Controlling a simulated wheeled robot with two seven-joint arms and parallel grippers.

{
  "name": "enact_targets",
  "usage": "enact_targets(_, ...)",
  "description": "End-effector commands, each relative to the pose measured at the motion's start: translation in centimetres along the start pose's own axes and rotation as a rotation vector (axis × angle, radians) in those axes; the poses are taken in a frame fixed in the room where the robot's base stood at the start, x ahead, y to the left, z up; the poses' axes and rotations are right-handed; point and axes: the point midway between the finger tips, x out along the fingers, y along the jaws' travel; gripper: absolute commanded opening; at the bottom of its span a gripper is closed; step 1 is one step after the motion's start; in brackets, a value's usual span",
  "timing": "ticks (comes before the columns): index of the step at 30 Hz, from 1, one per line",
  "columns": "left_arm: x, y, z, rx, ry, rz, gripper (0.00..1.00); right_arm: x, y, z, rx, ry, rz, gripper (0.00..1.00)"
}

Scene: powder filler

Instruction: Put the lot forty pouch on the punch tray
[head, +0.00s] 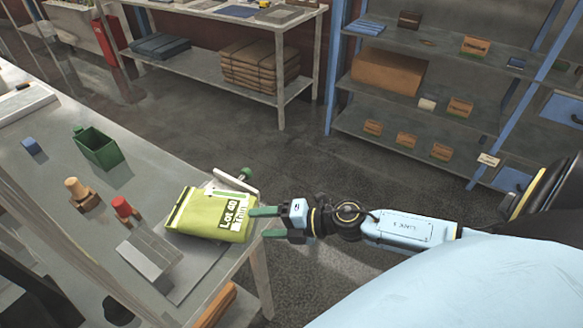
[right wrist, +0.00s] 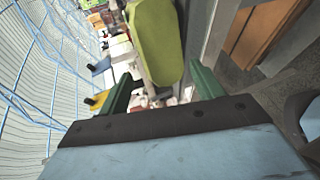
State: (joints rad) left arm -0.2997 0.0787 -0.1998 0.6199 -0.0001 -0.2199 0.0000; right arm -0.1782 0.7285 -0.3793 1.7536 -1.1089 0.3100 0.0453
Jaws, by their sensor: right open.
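The lot forty pouch (head: 207,213) is yellow-green with a "Lot 40" label and lies near the right edge of the left table. My right gripper (head: 258,222) has green fingers and is open at the pouch's right end. In the right wrist view, the pouch (right wrist: 156,40) shows ahead between the open fingers (right wrist: 160,72), not gripped. A pale lever with a green knob (head: 246,174) stands just behind the pouch. Grey flat plates (head: 148,257) lie in front of it; I cannot tell which surface is the punch tray. My left gripper is not in view.
On the table (head: 60,190) are a green open bin (head: 98,149), a wooden peg piece (head: 78,191), a red-topped piece (head: 122,208) and a blue block (head: 31,146). Shelves with boxes (head: 388,72) stand at the back. The floor between is clear.

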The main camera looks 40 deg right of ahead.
Motion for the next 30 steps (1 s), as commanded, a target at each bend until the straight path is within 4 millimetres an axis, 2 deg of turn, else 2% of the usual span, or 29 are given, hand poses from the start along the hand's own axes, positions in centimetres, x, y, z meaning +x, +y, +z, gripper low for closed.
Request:
enact_targets(1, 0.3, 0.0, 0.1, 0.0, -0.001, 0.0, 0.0, -1.1, -0.4, -0.1, 0.002, 0.0, -0.005, 0.66)
enact_targets(6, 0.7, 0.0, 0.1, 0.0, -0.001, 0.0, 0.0, -4.3, -0.3, -0.1, 0.002, 0.001, -0.004, 0.66)
enact_targets(12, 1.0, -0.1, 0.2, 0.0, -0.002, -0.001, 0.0, -6.9, -0.2, -0.1, 0.002, 0.001, -0.002, 0.66)
enact_targets(18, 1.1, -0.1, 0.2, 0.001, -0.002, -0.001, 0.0, -8.2, 0.0, 0.0, 0.0, 0.0, 0.0, 0.66)
enact_targets(26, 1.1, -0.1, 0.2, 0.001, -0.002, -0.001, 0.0, -8.4, 0.0, 0.0, 0.001, 0.0, 0.0, 0.66)
enact_targets(28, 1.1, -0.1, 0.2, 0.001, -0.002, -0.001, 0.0, -8.4, -0.5, 0.4, 0.022, -0.018, -0.002, 0.66)
enact_targets(30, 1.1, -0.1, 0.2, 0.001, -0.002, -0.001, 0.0, -8.4, -2.0, 1.4, 0.081, -0.066, -0.009, 0.66)
